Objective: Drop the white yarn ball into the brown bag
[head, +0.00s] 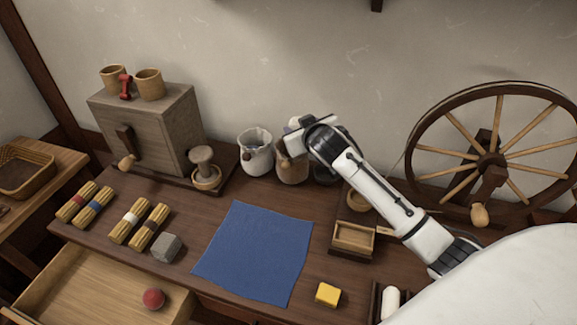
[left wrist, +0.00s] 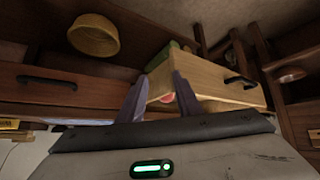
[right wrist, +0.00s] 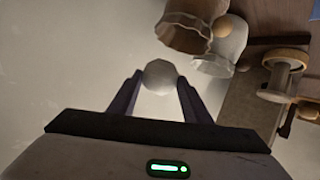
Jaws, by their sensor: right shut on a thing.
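The white yarn ball (right wrist: 160,76) is held between the fingertips of my right gripper (right wrist: 158,82), which is shut on it. In the head view the right gripper (head: 290,143) is in front of the upper part of the brown bag (head: 291,170) and hides part of its mouth. In the right wrist view the brown bag (right wrist: 184,32) is near the ball, with a gap between them in the picture. My left gripper (left wrist: 159,88) is open and empty, facing the desk's drawers. It is outside the head view.
A white bag (head: 257,158) stands left of the brown bag, and a dark bag (head: 325,172) stands right. A wooden quern box (head: 150,125) and spinning wheel (head: 489,160) flank them. A blue cloth (head: 254,252) lies in front. The open drawer (head: 85,285) holds a red ball (head: 153,299).

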